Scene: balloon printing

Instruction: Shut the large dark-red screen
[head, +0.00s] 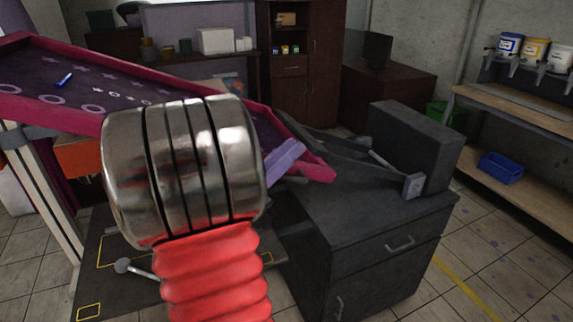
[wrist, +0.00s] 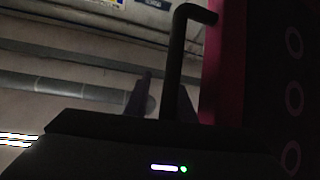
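The large dark-red screen (head: 30,108) is raised and slopes down from the upper left to the right in the head view. Its dark mesh carries pale stars and rings. My metal wrist and red sleeve hide its middle. In the wrist view its red frame (wrist: 222,60) stands at the right. A black bent handle (wrist: 182,55) reaches up beside the frame. My gripper (wrist: 162,98) shows two dark fingers set apart, with the handle between them, closer to the right finger. I cannot tell whether they touch. A lilac part (head: 285,160), likely a finger, shows beside the screen's right end.
A small blue object (head: 64,79) lies on the screen. A dark cabinet (head: 385,215) with a black block-shaped machine part (head: 420,140) stands to the right. Shelves with paint tubs (head: 535,50) and a blue tray (head: 500,167) are at far right. Tiled floor between is clear.

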